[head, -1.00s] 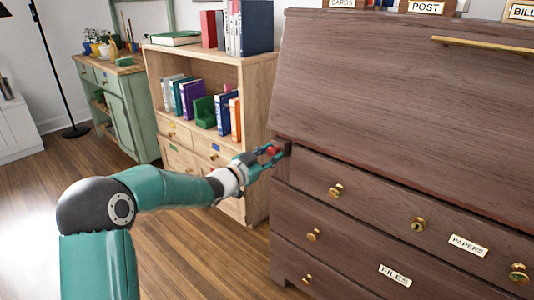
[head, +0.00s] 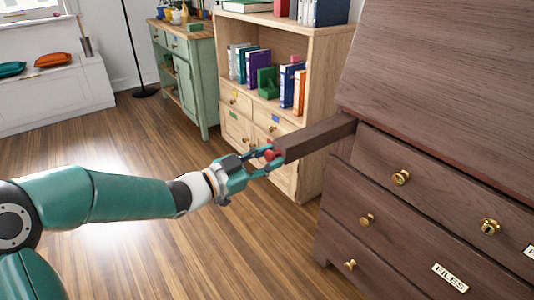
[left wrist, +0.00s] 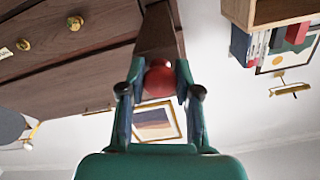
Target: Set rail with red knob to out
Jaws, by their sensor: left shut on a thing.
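The rail (head: 315,138) is a dark wooden bar that sticks out from the upper left front of the brown desk (head: 420,165). The red knob (head: 269,154) is on the rail's front end. My left gripper (head: 265,156) is shut on the red knob. In the left wrist view the red knob (left wrist: 160,79) sits between the two fingers (left wrist: 160,85), with the rail (left wrist: 160,35) running away behind it. My right gripper is not in view.
A light wooden bookcase (head: 295,45) with books and small drawers stands left of the desk. A green cabinet (head: 188,85) and a white bench (head: 55,95) are farther back. The wooden floor (head: 120,135) at the left is clear.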

